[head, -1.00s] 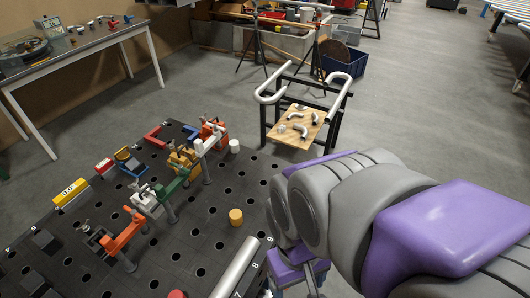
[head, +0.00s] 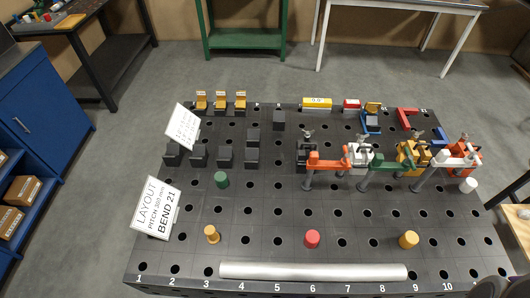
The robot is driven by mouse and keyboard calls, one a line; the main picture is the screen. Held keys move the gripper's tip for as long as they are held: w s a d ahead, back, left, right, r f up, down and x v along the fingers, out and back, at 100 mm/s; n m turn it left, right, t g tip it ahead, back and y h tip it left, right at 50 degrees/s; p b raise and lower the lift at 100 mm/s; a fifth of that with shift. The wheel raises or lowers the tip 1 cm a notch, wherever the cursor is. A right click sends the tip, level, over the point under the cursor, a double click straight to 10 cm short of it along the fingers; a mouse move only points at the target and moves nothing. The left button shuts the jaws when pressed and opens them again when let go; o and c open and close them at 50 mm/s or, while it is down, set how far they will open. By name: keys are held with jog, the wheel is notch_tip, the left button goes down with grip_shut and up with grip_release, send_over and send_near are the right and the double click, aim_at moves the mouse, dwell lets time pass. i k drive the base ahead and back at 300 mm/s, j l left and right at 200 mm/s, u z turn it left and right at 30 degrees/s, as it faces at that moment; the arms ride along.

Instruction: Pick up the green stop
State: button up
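The green stop (head: 221,180) is a short green cylinder standing upright on the black perforated table (head: 265,215), left of the middle, in the head view. It stands in front of a row of black blocks and right of the layout card. Nothing touches it that I can see. My gripper is not clearly in view. Only a dark rounded part of my own body shows at the bottom right corner.
A silver tube (head: 313,271) lies along the front edge. The layout card (head: 156,207) stands at left. Several clamps, including an orange one (head: 328,161), fill the right rear.

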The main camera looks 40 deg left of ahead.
aim_at(220, 178)
jog(key=u, duration=2.2)
jog(key=i+j+z, duration=0.1)
jog(key=i+j, duration=0.1)
jog(key=i, duration=0.05)
